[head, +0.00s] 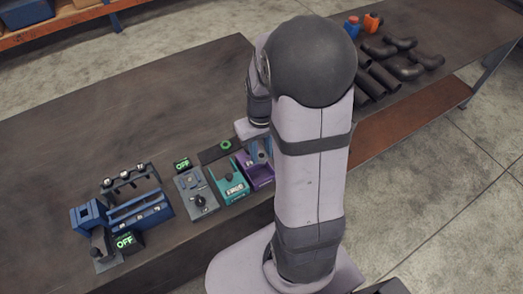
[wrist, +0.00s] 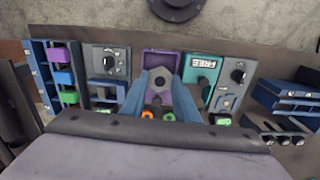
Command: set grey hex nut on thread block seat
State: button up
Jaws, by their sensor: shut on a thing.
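The grey hex nut (wrist: 159,82) is between the tips of my blue gripper fingers (wrist: 160,79) in the wrist view, with its dark hole facing the camera. My gripper is shut on it. Beyond the nut in that view is a purple fixture (wrist: 161,58), partly covered by the nut and fingers. I cannot tell whether the nut touches it, and no thread shows. In the head view my gripper (head: 260,153) is over the purple fixture (head: 262,181), and the nut is hidden there.
A teal fixture (head: 229,180) reading FREE in the wrist view stands beside the purple one. A grey knob panel (head: 194,192) and blue racks (head: 140,211) are farther left. A dark mat (head: 210,154) holds a green ring (head: 225,144). The bench's back left is clear.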

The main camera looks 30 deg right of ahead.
dwell(0.3)
jog(key=w+a+f+n, duration=0.2)
jog(key=w+a+n, duration=0.1)
jog(key=a, duration=0.4)
jog(key=w+a+f+n, duration=0.3)
jog(key=w+a+n, duration=0.1)
jog(key=a, duration=0.3)
jog(key=w+a+f+n+b, duration=0.1)
jog(key=w+a+f+n, duration=0.1)
jog(key=a+n, duration=0.3)
jog(key=shift+w+a+f+n, duration=0.25)
jog(key=shift+w+a+n, duration=0.05)
jog(key=shift+w+a, duration=0.65)
jog(key=shift+f, duration=0.1)
jog(key=shift+f+b, duration=0.7)
jog(key=shift+f, duration=0.4)
jog(key=shift+f+b, duration=0.3)
jog(key=shift+f, duration=0.2)
dwell(0.3)
